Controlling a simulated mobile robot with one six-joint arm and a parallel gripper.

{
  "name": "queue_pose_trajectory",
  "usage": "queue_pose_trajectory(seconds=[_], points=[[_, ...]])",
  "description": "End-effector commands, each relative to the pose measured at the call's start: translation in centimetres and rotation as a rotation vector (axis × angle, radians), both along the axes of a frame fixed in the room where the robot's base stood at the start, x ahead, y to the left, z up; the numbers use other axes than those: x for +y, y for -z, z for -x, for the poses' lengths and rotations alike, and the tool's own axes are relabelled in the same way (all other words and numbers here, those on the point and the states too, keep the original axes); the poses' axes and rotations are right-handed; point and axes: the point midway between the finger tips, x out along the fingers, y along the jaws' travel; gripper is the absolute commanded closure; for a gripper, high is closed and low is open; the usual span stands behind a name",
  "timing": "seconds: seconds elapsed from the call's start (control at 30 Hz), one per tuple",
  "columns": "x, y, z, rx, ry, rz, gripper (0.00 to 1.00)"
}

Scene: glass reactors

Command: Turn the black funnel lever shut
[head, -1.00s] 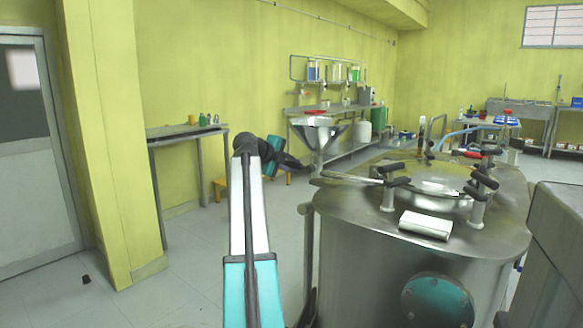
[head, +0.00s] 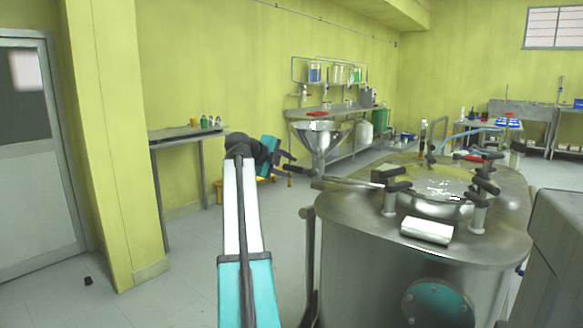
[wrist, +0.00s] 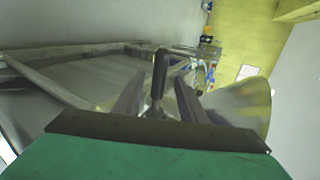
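The steel funnel (head: 318,135) stands beyond the reactor in the head view, and its cone fills the right of the wrist view (wrist: 245,100). The black funnel lever (wrist: 159,75) stands upright in the wrist view, between the two grey fingers of my gripper (wrist: 156,97), with gaps on both sides. In the head view my gripper (head: 291,167) is open, left of and below the funnel cone, its fingers pointing right toward the funnel's outlet. The lever is small and hard to make out there. Contact with it cannot be told.
The steel reactor (head: 400,240), with black clamp handles on its lid, fills the right foreground. A side table (head: 185,135) with small bottles stands against the left wall. A steel bench (head: 350,110) is behind the funnel.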

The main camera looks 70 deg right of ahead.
Motion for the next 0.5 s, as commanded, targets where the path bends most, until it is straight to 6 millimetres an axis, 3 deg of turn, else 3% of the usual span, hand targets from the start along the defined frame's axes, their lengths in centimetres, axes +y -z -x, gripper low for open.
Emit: queue_pose_trajectory(seconds=[0.5], points=[[7.1, -3.8, -1.8, -0.002, -0.002, 0.001, 0.62]])
